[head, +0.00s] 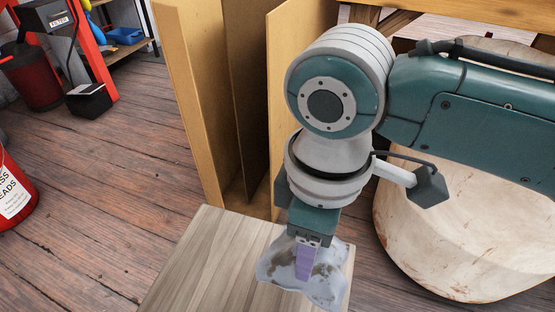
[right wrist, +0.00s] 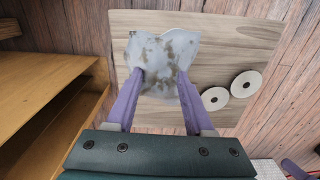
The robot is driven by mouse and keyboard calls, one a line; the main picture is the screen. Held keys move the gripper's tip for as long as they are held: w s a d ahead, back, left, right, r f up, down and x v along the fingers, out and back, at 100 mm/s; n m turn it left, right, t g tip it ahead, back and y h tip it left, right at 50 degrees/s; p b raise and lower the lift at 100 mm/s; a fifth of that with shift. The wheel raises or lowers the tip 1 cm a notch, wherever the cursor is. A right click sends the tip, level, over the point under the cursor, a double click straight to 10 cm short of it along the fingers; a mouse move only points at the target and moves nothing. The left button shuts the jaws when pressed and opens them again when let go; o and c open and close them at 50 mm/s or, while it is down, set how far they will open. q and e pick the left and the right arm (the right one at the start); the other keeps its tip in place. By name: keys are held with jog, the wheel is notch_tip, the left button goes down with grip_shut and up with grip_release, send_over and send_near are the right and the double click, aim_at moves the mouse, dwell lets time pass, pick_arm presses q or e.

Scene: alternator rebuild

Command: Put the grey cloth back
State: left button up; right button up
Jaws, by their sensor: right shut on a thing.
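The grey cloth (head: 327,285) is a crumpled, stained pale grey sheet at the lower middle of the head view, over a wooden tabletop (head: 213,262). My right gripper (head: 305,265) points down and is shut on the cloth. In the right wrist view, the cloth (right wrist: 160,48) spreads beyond the purple fingers (right wrist: 162,78) and overlaps the board's image. Whether its lower edge touches the wood, I cannot tell. My left gripper is not seen in the head view.
Pale discs with centre holes (right wrist: 245,83) lie on the tabletop beside the cloth. An upright plywood rack (head: 188,95) stands behind the table. A large pale rounded object (head: 450,230) is at right. A red bucket (head: 15,190) stands at left; plank floor between is clear.

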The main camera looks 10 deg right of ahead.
notch_tip(320, 180, down, 4)
jog(key=shift+r+b, duration=0.15)
jog(key=shift+b, duration=0.4)
notch_tip(320, 180, down, 4)
jog(key=b, duration=0.2)
jog(key=shift+b, duration=0.4)
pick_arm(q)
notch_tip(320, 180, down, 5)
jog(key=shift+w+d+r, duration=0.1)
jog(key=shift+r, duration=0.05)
pick_arm(e)
jog(key=shift+w, duration=0.1)
